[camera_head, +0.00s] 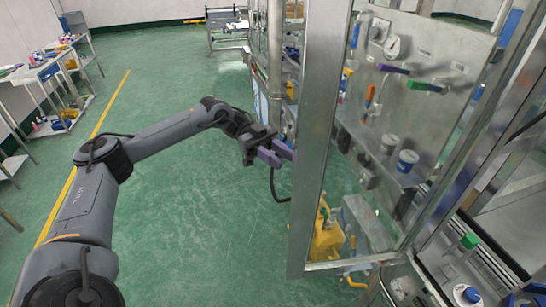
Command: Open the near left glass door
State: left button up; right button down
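The near left glass door (318,150) is a metal-framed clear pane at centre right. Its wide upright left frame is nearest to my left gripper, and its bottom rail runs right to the machine's frame. The door appears to stand out at an angle from the machine, but I cannot tell how far. My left gripper (276,152) has purple fingers, parted with a gap between them. It is empty and just left of the door's upright frame; I cannot tell whether it touches. No handle is clearly visible. My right gripper is out of view.
Through the glass show a panel with gauges and coloured handles, and a yellow part (327,238) low down. Machine parts with a green cap (469,241) stand at lower right. Green floor (200,240) is clear on the left; side tables (45,75) stand far left.

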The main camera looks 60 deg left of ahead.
pick_arm(q)
jog(key=shift+s+a+b, duration=0.2)
jog(key=shift+a+b, duration=0.15)
jog(key=shift+a, duration=0.55)
